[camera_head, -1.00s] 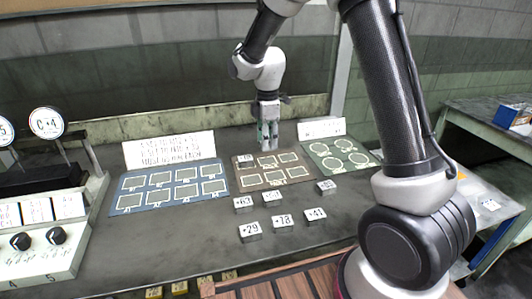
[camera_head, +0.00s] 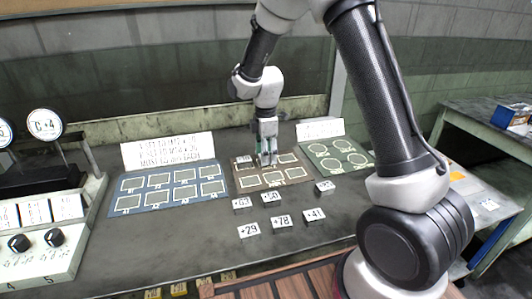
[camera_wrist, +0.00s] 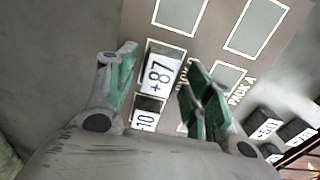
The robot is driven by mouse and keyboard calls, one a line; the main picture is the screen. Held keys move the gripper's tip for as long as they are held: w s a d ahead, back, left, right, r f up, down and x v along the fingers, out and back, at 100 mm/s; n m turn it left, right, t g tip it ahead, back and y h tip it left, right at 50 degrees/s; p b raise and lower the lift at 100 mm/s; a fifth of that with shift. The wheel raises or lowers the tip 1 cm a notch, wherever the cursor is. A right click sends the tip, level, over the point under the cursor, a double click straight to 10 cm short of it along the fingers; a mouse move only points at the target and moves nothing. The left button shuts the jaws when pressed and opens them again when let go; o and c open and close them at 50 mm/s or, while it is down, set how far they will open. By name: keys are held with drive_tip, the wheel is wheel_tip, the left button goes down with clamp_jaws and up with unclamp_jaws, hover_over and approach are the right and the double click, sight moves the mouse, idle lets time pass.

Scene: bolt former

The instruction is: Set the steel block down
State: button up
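A steel block (camera_wrist: 162,75) marked +87 lies between the two fingers of my gripper (camera_wrist: 160,90) in the wrist view. It appears to rest on the brown mat (camera_wrist: 213,47), with a pale slot outline showing along its edge. The green-padded fingers stand on either side of it, with a strip of mat showing beside the left one, so my gripper looks open. In the head view my gripper (camera_head: 267,160) is low over the brown mat (camera_head: 244,184), and its fingers mostly hide this block. A second block (camera_wrist: 147,112), marked 10, sits close beside it.
Several numbered blocks, including +29 (camera_head: 249,230) and +78 (camera_head: 281,221), lie on the table in front of the mat. A blue mat (camera_head: 130,207) is left, a green mat (camera_head: 309,141) right. A white sign (camera_head: 168,151) stands behind the blue mat.

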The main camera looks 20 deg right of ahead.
wheel_tip(320, 180, up, 12)
drive_tip(key=s+d+r+m+t, duration=0.1)
drive_tip(key=s+d+r+m, duration=0.25)
drive_tip(key=s+r, duration=0.2)
drive_tip(key=s+d+r+m+t, duration=0.1)
drive_tip(key=s+d+m, duration=0.2)
drive_tip(key=s, duration=0.5)
drive_tip(key=s+d+r+m+t, duration=0.1)
drive_tip(key=s+d+r+m, duration=0.1)
drive_tip(key=s+d+m, duration=0.2)
drive_tip(key=s+d+r+m+t, duration=0.1)
drive_tip(key=s+d+r+m, duration=0.1)
drive_tip(key=s+d+m, duration=0.2)
drive_tip(key=s+m, duration=0.3)
drive_tip(key=s, duration=0.5)
drive_tip(key=shift+s+d+r, duration=0.2)
drive_tip(key=shift+s, duration=0.05)
